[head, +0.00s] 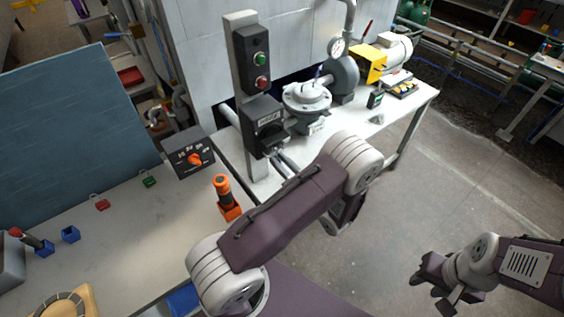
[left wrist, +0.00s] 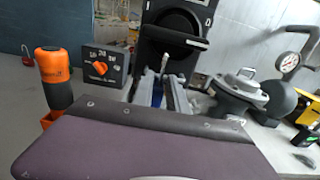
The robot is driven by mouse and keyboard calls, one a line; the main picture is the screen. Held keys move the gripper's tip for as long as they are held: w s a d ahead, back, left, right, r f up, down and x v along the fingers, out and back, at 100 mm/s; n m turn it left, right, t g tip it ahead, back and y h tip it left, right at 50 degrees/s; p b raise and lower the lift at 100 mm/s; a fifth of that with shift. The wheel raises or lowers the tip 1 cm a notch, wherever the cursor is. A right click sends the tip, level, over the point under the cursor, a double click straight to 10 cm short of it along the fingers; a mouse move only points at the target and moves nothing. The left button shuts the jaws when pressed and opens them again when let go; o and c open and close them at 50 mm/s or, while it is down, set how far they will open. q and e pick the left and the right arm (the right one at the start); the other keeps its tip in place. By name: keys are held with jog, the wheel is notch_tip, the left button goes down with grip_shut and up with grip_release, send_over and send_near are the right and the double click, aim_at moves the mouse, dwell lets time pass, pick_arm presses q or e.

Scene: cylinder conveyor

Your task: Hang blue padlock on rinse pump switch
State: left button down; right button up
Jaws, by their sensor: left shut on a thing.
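My left gripper (left wrist: 160,98) is shut on the blue padlock (left wrist: 157,93), whose body shows between the fingers with its metal shackle (left wrist: 164,63) pointing up. The padlock is just in front of a black switch box (left wrist: 172,60) with a wide black handle (left wrist: 180,38). The same box (head: 264,125) is on a grey post in the head view, where my left arm hides most of the gripper and padlock. I cannot read its label, nor tell whether the shackle touches it. My right gripper (head: 437,287) is open and empty, over the floor at right.
A grey box with an orange knob (head: 192,158) and an orange-black tool (head: 226,197) stand left of my left arm. Red (head: 102,204) and green (head: 149,181) padlocks lie on the bench. A pump (head: 307,97) stands right of the post.

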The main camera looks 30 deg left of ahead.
pick_arm(q)
jog(key=shift+r, duration=0.1)
dwell(0.4)
jog(key=f, duration=0.1)
jog(key=a+f+b, duration=0.1)
jog(key=f+b, duration=0.1)
jog(key=shift+w+a+f, duration=0.15)
jog(key=shift+w, duration=0.1)
jog(key=shift+f, duration=0.1)
jog(key=shift+s, duration=0.1)
jog(key=c, duration=1.2)
grip_release()
jog(key=shift+c, duration=0.2)
jog(key=shift+d, duration=0.25)
